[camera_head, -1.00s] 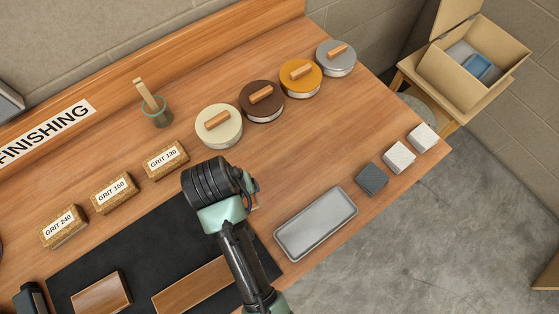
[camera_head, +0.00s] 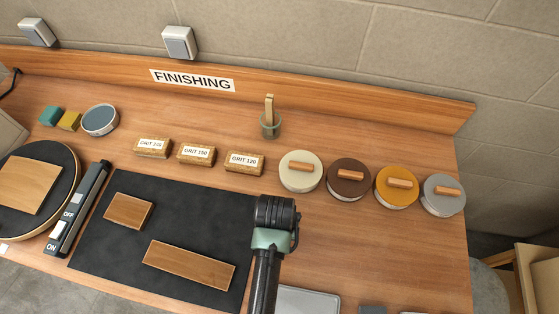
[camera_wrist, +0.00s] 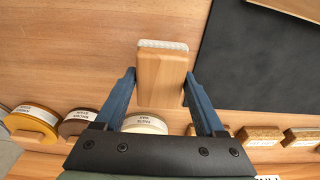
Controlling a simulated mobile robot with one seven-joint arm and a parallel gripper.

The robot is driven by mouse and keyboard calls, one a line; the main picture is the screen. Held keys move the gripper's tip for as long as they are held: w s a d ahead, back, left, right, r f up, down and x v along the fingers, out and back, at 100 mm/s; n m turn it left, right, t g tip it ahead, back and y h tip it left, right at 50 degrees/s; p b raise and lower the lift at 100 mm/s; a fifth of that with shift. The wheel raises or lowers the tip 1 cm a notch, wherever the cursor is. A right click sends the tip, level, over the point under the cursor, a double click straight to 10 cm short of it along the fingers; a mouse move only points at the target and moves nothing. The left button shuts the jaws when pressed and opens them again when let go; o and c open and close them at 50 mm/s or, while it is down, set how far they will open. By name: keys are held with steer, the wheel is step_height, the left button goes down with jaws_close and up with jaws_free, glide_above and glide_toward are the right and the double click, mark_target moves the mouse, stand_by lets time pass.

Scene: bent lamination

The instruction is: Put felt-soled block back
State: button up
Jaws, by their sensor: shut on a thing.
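The wooden block with a pale, felt-like sole (camera_wrist: 162,82) is in my gripper in the wrist view, with its white edge at the top. My gripper (camera_wrist: 160,76) is shut on it, one blue finger on each side. In the head view my gripper's wrist (camera_head: 275,213) is over the bench beside the black mat's right edge; it hides the fingers and the block. Four round lidded tins stand in a row to the right: cream (camera_head: 300,172), brown (camera_head: 348,179), yellow (camera_head: 396,187) and grey (camera_head: 443,195).
Grit blocks (camera_head: 197,155) line up behind the black mat (camera_head: 120,245), which holds two wood pieces. A sander (camera_head: 35,185) is at left. A metal tray (camera_head: 305,302) lies at the front. Bare bench lies before the tins.

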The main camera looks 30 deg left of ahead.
steer(key=shift+f, duration=1.85)
steer(key=shift+d, duration=0.1)
steer(key=shift+f, duration=0.2)
steer(key=o, duration=1.2)
steer(key=shift+c, duration=0.2)
steer(key=r, duration=0.4)
steer(key=s+r, duration=0.1)
steer(key=r, duration=0.7)
steer(key=shift+s+d+r, duration=0.2)
